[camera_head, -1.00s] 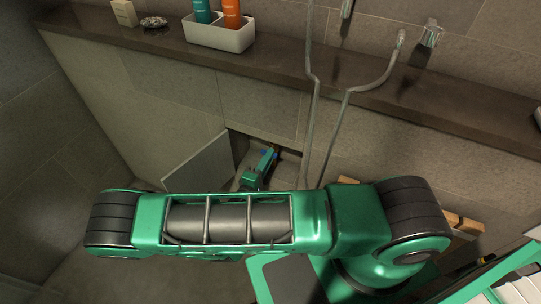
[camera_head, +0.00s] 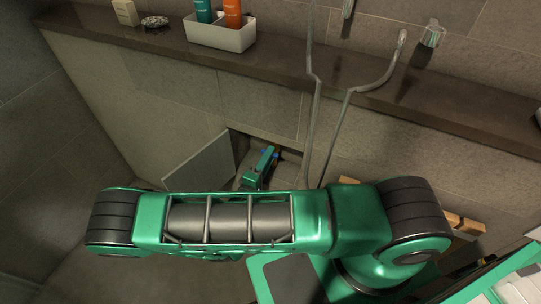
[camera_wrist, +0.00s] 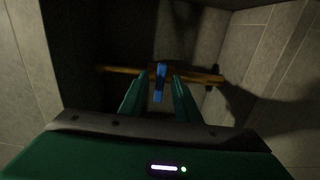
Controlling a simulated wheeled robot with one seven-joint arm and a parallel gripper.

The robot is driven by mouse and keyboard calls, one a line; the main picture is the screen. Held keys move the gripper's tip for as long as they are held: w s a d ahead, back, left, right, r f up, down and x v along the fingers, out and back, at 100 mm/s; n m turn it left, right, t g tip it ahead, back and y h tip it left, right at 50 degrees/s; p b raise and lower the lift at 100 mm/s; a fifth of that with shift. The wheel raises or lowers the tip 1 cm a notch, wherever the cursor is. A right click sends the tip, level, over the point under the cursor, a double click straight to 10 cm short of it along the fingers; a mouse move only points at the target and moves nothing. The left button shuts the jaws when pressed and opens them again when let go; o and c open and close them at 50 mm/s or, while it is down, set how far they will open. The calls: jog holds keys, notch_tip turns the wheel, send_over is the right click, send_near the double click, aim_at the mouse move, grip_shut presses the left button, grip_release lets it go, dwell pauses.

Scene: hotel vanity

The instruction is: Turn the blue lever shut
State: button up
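The blue lever (camera_wrist: 159,82) shows in the wrist view, lying crosswise over a brass pipe (camera_wrist: 120,70). My gripper (camera_wrist: 160,82) is open, with one green finger on each side of the lever. A narrow dark gap seems to show on both sides, so the fingers look apart from it. In the head view my gripper (camera_head: 266,158) reaches into a wall opening, and only a small bit of blue shows beside it. My arm hides the lower part of the opening there.
An open access panel (camera_head: 200,166) stands left of the opening. A stone ledge (camera_head: 290,68) runs above it, carrying a white caddy (camera_head: 222,36) with bottles. A shower hose (camera_head: 314,130) hangs just right of the opening. Tiled walls enclose the recess closely.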

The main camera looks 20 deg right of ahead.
jog(key=v, duration=1)
jog(key=shift+s+a, duration=0.25)
jog(key=shift+s, duration=0.1)
